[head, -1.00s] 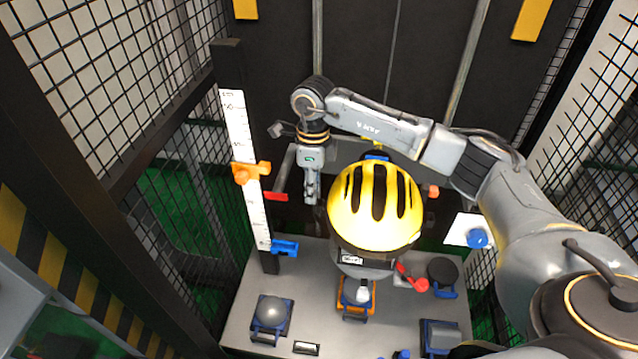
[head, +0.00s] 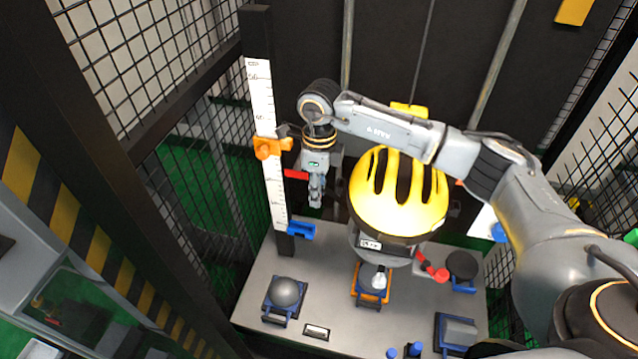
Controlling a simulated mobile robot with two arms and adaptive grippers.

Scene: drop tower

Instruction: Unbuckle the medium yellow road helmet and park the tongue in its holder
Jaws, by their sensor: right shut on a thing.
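The yellow road helmet (head: 398,212) with dark vents sits on a grey headform, held above the base plate. My right gripper (head: 316,198) points down, left of the helmet and apart from its shell. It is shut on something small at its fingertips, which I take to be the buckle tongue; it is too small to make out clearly. The strap and buckle are not clearly visible. I cannot make out the tongue's holder for certain. My left gripper is not in view.
A white scale post (head: 268,150) with an orange slider (head: 272,147) and a blue clamp (head: 301,231) stands left of my gripper. The grey base plate (head: 340,300) carries a dome anvil (head: 285,292) and other anvils. A red lever (head: 432,268) is below right of the helmet. Mesh walls enclose the sides.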

